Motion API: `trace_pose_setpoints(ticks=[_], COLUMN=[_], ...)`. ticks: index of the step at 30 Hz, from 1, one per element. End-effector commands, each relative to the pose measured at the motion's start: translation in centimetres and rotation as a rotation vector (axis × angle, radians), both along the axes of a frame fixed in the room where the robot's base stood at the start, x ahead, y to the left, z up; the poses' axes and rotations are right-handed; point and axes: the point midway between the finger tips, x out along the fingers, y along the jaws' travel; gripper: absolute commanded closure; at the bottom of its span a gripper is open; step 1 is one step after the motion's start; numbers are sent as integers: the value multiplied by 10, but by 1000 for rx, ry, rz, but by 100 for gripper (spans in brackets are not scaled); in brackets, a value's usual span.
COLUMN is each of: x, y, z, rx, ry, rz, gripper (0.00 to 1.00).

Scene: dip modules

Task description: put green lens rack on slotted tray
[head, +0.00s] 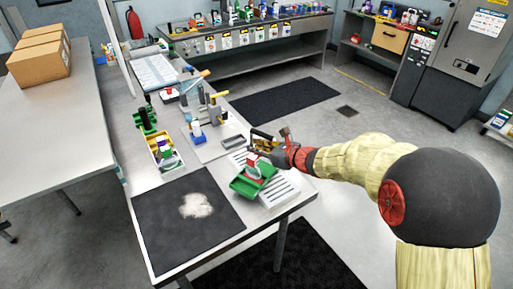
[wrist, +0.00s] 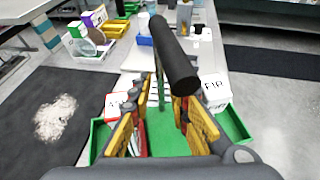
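The green lens rack (head: 246,187) lies over the left part of the pale slotted tray (head: 284,192) at the table's front right corner. I cannot tell if it rests fully on the tray. It holds pale, labelled pieces, one partly red. In the wrist view the rack's green floor and walls (wrist: 236,124) show below and beside my fingers. My gripper (head: 262,146) is over the rack; in the wrist view its yellow-padded fingers (wrist: 166,92) stand apart. A black cylinder (wrist: 176,62) lies at their tips; whether they clamp it is unclear.
A black mat (head: 165,225) with a pale patch lies left of the rack. A yellow bin (head: 164,158) with small items stands behind the mat. A grey fixture (head: 213,115) stands further back on the table. The table's front edge is close to the slotted tray.

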Motion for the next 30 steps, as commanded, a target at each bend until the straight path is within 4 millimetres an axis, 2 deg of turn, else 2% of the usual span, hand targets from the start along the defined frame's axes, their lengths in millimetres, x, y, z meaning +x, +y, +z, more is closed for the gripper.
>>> trace_pose_setpoints(ticks=[3,15,30], x=[0,-1,-61], y=[0,-2,-65], z=[0,5,42], rx=[0,0,0], ry=[0,0,-1], rz=[0,-1,-4], gripper=[73,73,73])
